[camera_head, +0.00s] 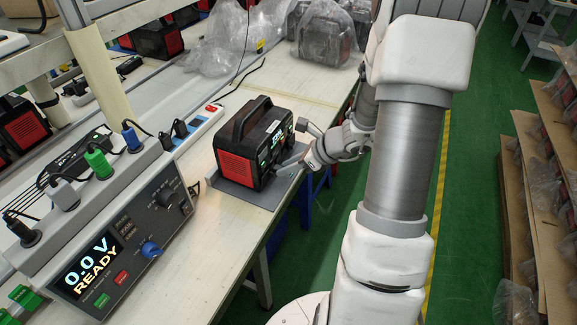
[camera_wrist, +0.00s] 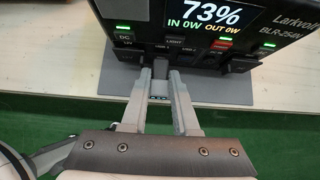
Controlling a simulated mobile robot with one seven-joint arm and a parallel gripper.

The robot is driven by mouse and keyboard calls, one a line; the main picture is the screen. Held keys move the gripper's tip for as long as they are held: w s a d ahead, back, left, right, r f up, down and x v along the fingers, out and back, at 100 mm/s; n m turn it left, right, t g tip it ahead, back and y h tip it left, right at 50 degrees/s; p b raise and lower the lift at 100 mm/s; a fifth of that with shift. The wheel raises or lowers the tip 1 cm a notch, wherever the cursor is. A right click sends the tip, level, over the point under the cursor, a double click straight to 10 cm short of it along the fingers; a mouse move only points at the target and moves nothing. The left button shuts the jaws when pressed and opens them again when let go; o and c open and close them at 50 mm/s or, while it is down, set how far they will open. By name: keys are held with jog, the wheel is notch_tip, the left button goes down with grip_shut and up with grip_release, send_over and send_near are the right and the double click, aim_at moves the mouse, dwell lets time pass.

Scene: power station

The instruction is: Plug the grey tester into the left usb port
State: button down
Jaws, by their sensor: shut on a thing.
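The black and red power station (camera_head: 252,140) stands on a grey mat at the bench edge. Its front faces my arm and shows a lit 73% screen (camera_wrist: 211,14) in the wrist view. My gripper (camera_wrist: 160,80) is at the lower front of the station, shut on a small grey block, the grey tester (camera_wrist: 160,68). The tester's far end is at the station's lower front, below the USB labels (camera_wrist: 172,50), around the left one. I cannot tell whether it is in the port. In the head view my gripper (camera_head: 294,160) is beside the station's front.
A console (camera_head: 130,236) reading "0.0 V READY" stands at the left, below a rail with coloured plugs (camera_head: 97,162) and cables. Plastic-wrapped units (camera_head: 325,40) sit at the back. Bare bench (camera_wrist: 60,78) lies left of the grey mat (camera_wrist: 112,82); the green floor is beyond the edge.

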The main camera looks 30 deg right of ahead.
jog(key=shift+w+a, duration=0.15)
dwell(0.3)
jog(key=c, duration=0.7)
grip_release()
jog(key=shift+o, duration=0.5)
jog(key=shift+a, duration=0.1)
jog(key=p+v, duration=0.4)
jog(key=v, duration=1.3)
jog(key=shift+d+r, duration=0.15)
jog(key=shift+d, duration=0.2)
